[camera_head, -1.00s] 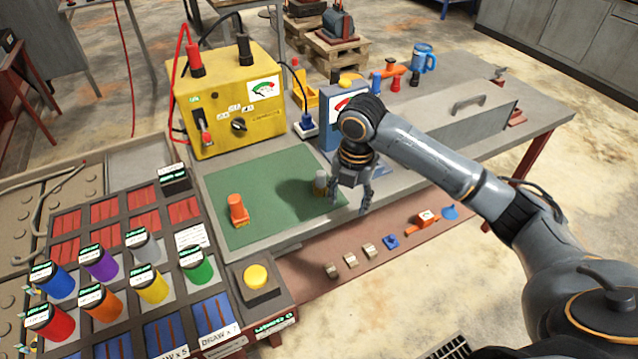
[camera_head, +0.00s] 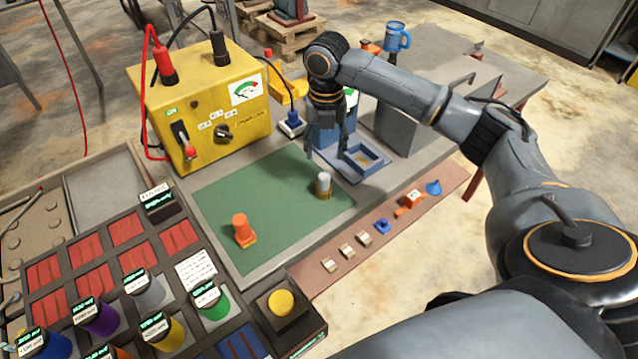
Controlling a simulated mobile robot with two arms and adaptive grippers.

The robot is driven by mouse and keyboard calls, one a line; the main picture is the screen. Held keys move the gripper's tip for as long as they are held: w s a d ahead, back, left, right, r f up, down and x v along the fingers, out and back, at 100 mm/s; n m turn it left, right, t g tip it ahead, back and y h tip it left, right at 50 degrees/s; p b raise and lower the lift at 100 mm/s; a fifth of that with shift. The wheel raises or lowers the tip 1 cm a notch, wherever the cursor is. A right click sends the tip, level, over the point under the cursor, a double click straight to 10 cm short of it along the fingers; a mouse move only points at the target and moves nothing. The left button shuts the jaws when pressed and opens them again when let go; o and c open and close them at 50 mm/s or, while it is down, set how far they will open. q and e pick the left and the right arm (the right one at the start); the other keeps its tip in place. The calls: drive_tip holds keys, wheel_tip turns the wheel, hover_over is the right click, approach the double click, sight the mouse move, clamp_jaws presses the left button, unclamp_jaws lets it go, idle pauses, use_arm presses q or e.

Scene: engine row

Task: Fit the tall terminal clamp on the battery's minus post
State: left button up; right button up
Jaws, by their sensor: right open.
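My right gripper (camera_head: 326,152) is open with nothing between its fingers. It hangs in front of the blue device, beyond the green mat's far right edge. A short grey cylinder with a brass-coloured base (camera_head: 323,186) stands upright on the green mat (camera_head: 265,195), nearer than the gripper and apart from it. An orange cylinder with an orange base (camera_head: 243,231) stands at the mat's left. I cannot tell which piece is the tall terminal clamp. I cannot make out a battery or its minus post for certain. My left gripper is not in view.
A yellow charger (camera_head: 205,105) stands behind the mat. A blue device (camera_head: 330,135) with a shallow blue tray (camera_head: 365,157) is at the right. A rack of coloured cylinders (camera_head: 120,225) fills the left.

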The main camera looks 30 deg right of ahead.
sight(324, 175)
wheel_tip(324, 175, down, 4)
drive_tip(key=shift+f, duration=0.35)
drive_tip(key=shift+f+p, duration=0.25)
drive_tip(key=shift+p, duration=0.1)
wheel_tip(324, 175, down, 4)
drive_tip(key=shift+s+a+f+p, duration=0.1)
drive_tip(key=shift+f+p, duration=0.1)
drive_tip(key=shift+p, duration=0.55)
drive_tip(key=shift+f, duration=0.2)
drive_tip(key=shift+c, duration=1.3)
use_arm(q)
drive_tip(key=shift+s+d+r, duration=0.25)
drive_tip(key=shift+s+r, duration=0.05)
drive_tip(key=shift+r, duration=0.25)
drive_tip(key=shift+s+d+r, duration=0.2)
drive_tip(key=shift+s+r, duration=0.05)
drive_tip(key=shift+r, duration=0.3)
use_arm(e)
clamp_jaws()
